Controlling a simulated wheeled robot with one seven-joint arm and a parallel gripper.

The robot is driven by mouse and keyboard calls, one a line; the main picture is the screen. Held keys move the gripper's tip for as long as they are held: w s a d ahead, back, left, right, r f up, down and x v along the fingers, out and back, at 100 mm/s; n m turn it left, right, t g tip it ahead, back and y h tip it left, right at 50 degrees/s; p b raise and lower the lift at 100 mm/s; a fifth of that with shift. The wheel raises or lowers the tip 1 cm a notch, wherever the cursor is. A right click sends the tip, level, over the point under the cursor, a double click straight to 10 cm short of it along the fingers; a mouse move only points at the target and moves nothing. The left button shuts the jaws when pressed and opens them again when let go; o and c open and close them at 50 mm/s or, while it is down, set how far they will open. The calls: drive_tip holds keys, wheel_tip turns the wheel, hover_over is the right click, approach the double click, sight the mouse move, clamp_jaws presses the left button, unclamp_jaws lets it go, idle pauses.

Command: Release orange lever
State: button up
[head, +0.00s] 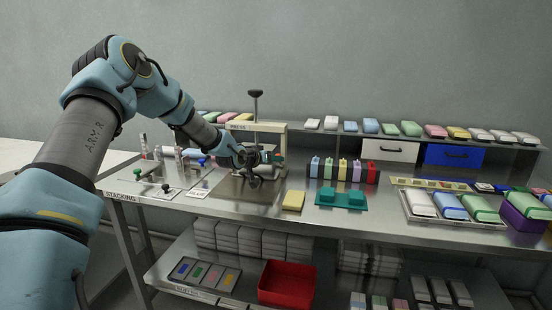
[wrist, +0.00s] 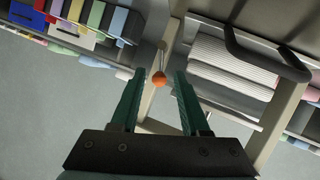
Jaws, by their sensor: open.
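The orange lever shows in the wrist view as a round orange knob (wrist: 158,78) on a thin pale rod. It appears between the two green fingers of my gripper (wrist: 155,80), which are apart, with a gap on both sides of the knob. The wrist view looks upside down. In the head view my gripper (head: 262,158) is at the press frame (head: 284,140), below its crossbeam marked PRESS. The orange knob cannot be made out there, hidden by my gripper and arm. Whether any finger touches the knob cannot be told.
A tall black handle (head: 255,94) rises above the press. A yellow block (head: 293,201), a teal fixture (head: 342,198) and a rack of coloured packs (head: 342,171) stand to its right. A red bin (head: 286,283) is on the shelf below. A dark bar (wrist: 262,62) is close by in the wrist view.

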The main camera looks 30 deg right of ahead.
drive_tip(key=shift+x, duration=1.15)
drive_tip(key=c, duration=0.7)
clamp_jaws()
drive_tip(key=shift+r, duration=0.1)
